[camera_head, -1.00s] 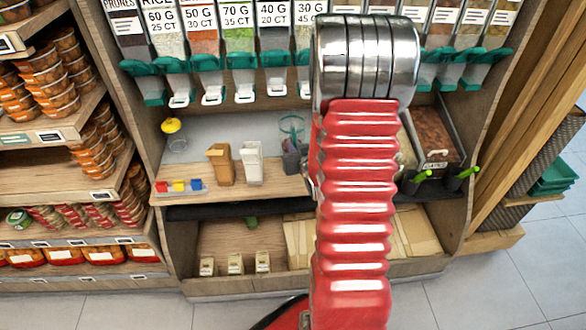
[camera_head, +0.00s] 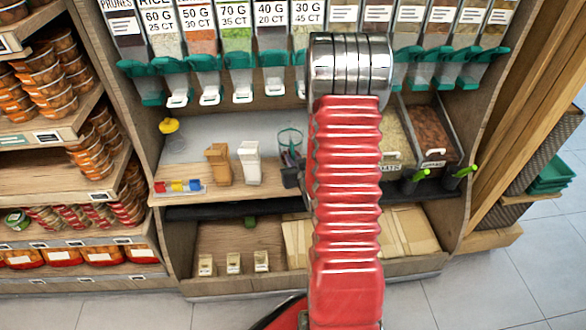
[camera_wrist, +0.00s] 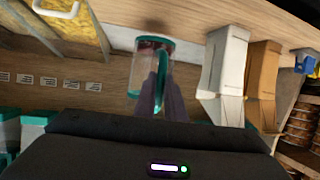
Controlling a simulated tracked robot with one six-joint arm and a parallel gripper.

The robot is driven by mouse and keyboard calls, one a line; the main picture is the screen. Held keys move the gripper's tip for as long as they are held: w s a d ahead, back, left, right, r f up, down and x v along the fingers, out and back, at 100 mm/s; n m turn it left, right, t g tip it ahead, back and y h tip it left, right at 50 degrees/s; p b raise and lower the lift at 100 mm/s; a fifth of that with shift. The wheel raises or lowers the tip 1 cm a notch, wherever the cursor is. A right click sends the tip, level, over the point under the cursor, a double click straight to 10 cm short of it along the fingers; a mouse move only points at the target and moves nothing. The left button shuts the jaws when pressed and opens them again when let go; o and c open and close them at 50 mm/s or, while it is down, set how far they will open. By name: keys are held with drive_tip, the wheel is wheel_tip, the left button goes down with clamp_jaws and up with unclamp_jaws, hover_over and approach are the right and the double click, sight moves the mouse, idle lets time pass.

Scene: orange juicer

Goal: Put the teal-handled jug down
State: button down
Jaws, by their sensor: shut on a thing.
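The clear jug with teal rim and handle (camera_head: 290,136) is at the shelf, just left of my red arm. In the wrist view the jug (camera_wrist: 142,72) shows upside down, its teal handle between my fingers. My gripper (camera_head: 291,165) is shut on the handle; its dark fingers also show in the wrist view (camera_wrist: 160,90). The jug is close to the wooden shelf surface (camera_head: 225,187); I cannot tell whether its base touches it. My arm hides the area to its right.
A white carton (camera_head: 249,163) and a brown carton (camera_head: 218,164) stand left of the jug. Small coloured blocks (camera_head: 178,186) and a yellow-topped item (camera_head: 168,126) are further left. Grain bins (camera_head: 430,135) stand right of my arm. Teal-spouted dispensers (camera_head: 240,65) hang above.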

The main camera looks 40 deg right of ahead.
drive_tip(key=shift+f, duration=1.95)
drive_tip(key=c, duration=1.8)
unclamp_jaws()
drive_tip(key=shift+f, duration=0.1)
